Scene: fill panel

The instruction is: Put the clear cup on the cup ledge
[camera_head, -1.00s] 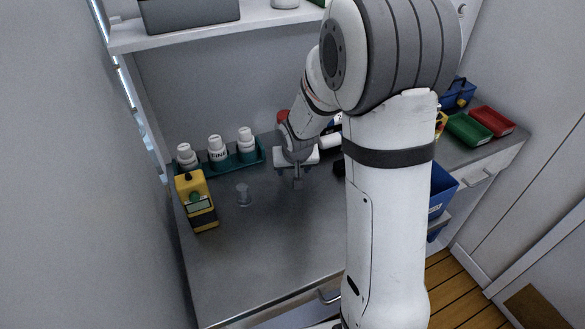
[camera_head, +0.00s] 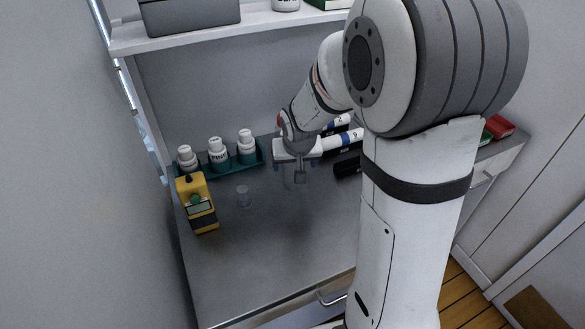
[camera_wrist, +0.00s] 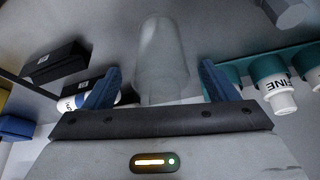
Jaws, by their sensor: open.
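I cannot make out the cup ledge.
White-capped bottles (camera_head: 218,152) stand in a teal rack (camera_head: 250,158) along the back. A yellow device (camera_head: 197,203) stands at the left. Tubes (camera_head: 342,139) and a black block (camera_head: 347,167) lie to the right. The front counter (camera_head: 255,270) is clear; a shelf (camera_head: 185,37) runs above.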

